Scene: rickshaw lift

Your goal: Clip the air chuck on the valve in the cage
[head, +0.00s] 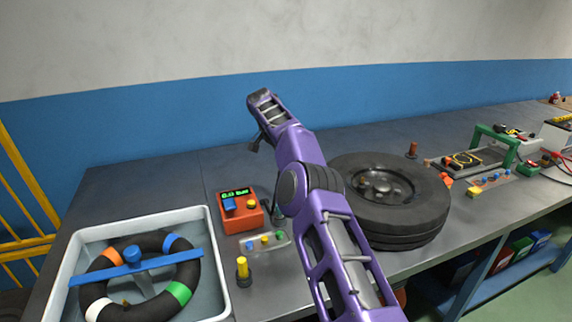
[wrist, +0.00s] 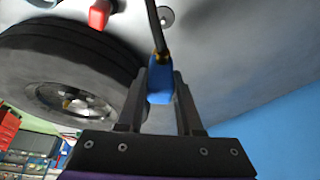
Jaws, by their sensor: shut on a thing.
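My gripper (wrist: 160,88) is shut on a blue piece (wrist: 160,80) with a brass neck and a dark hose, which looks like the air chuck. The chuck is held between the fingertips in the wrist view. In the head view my purple arm reaches up over the bench, and I cannot make out the gripper or chuck there. Yellow bars (head: 22,185), which may be the cage, stand at the far left of the head view. A dark round shape (head: 14,301) is partly visible behind them. I cannot make out a valve there.
A wheel (head: 395,215) lies flat on the bench, right of my arm; a wheel (wrist: 62,75) also fills the wrist view's left. A red gauge box (head: 240,211) and white tub (head: 68,248) with a tube stand left. Bare bench (head: 150,187) lies behind the tub.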

